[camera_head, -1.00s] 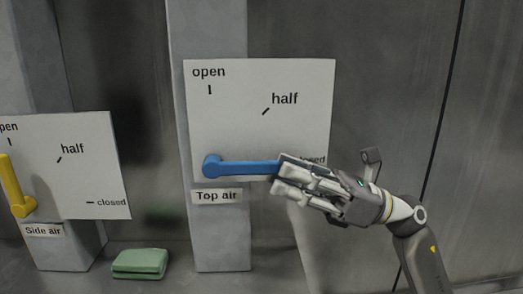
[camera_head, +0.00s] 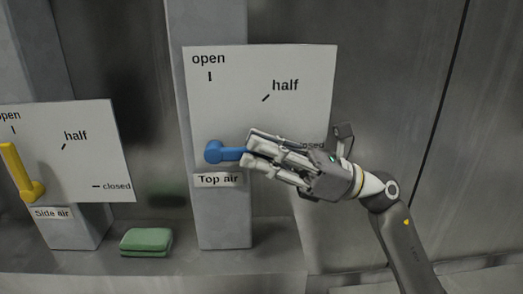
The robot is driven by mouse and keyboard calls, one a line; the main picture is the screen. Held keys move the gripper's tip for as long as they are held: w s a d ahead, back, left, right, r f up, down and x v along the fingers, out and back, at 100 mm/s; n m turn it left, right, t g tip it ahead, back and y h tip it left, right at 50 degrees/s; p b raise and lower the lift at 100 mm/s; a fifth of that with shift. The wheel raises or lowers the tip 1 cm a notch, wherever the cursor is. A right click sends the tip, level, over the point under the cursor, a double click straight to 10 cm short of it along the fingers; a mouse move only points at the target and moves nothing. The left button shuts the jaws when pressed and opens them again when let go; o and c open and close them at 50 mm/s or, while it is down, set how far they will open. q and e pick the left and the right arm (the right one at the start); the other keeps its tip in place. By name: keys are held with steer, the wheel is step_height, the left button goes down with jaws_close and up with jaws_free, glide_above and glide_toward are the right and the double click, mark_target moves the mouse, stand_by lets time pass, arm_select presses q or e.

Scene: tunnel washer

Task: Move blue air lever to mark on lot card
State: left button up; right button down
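The blue air lever (camera_head: 228,154) is on the white plate (camera_head: 225,115) labelled "Top air". It lies nearly level, pointing right from its round pivot toward the "closed" word. My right gripper (camera_head: 250,151) is at the lever from the right. Its fingers stand apart, one above and one below the lever, and hide the outer part of the handle. Whether they touch it is not clear. The fingers also partly cover the "closed" word and its mark. The "open" and "half" marks are clear. The lot card is not in view, and neither is my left gripper.
At the left, a yellow lever (camera_head: 17,172) on the "Side air" plate (camera_head: 100,145) points up toward "open". A green folded cloth or pad (camera_head: 146,242) lies on the ledge (camera_head: 195,263) below the plates. The metal wall right of my arm is bare.

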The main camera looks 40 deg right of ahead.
steer(key=shift+r, duration=0.15)
steer(key=shift+r+g+h+p, duration=0.3)
steer(key=shift+r+h+p, duration=0.1)
steer(key=shift+h, duration=0.1)
steer(key=shift+w+a+r+g+h+p, duration=0.1)
steer(key=shift+r+g+h+p, duration=0.25)
steer(key=shift+r+h, duration=0.15)
steer(key=shift+w+a+r+g+h+p, duration=0.1)
steer(key=shift+r+g+h+p, duration=0.2)
steer(key=shift+h, duration=0.3)
steer(key=shift+w+a+r+g+h+p, duration=0.1)
steer(key=shift+a+r+g+h+p, duration=0.1)
steer(key=shift+r+g+h+p, duration=0.35)
steer(key=shift+w+a+r+g+h+p, duration=0.1)
steer(key=shift+a+r+g+h+p, duration=0.15)
steer(key=shift+h, duration=0.5)
steer(key=c, duration=1.8)
jaws_free()
steer(key=shift+f, duration=0.2)
